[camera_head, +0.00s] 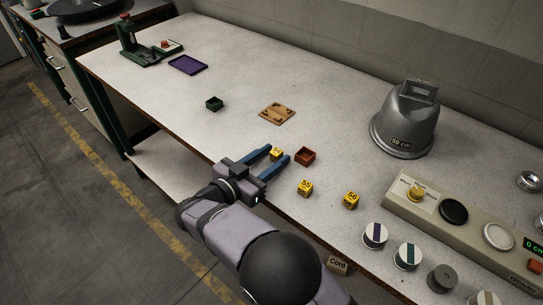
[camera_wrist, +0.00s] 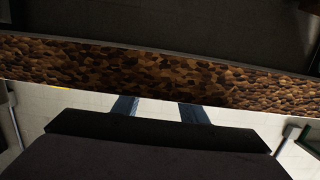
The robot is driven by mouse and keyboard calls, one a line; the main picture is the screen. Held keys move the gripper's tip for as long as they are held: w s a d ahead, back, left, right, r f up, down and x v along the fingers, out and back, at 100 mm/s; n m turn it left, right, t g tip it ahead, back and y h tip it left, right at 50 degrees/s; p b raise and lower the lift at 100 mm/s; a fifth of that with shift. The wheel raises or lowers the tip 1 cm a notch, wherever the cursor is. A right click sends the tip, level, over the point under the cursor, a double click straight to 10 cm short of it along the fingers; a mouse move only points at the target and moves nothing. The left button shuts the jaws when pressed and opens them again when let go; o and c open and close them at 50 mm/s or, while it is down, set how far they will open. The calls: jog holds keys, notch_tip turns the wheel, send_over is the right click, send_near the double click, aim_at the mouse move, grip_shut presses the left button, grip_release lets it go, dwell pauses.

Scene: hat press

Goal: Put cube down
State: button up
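My gripper (camera_head: 279,153) reaches over the table's front edge, its two blue fingers spread apart. A yellow numbered cube (camera_head: 276,154) shows between the fingertips, with gaps beside it; I cannot tell whether it touches either finger. Two more yellow cubes, one (camera_head: 305,188) and another (camera_head: 351,200), sit on the table to the right of my gripper. In the wrist view the fingers (camera_wrist: 159,108) are apart and no cube shows between them; my gripper's dark body covers much of that view.
A small red-brown box (camera_head: 305,155) stands close right of the fingertips. A wooden plate (camera_head: 277,112) and a dark green box (camera_head: 214,104) lie farther back. A grey hat-press dome (camera_head: 405,120) and control panel (camera_head: 460,220) stand right. The table's speckled edge (camera_wrist: 160,75) crosses the wrist view.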

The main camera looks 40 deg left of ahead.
jog(key=shift+f+b, duration=0.1)
jog(key=shift+b, duration=0.5)
jog(key=s, duration=0.7)
jog(key=shift+s+a+r, duration=0.15)
jog(key=shift+r, duration=0.25)
jog(key=shift+c, duration=1)
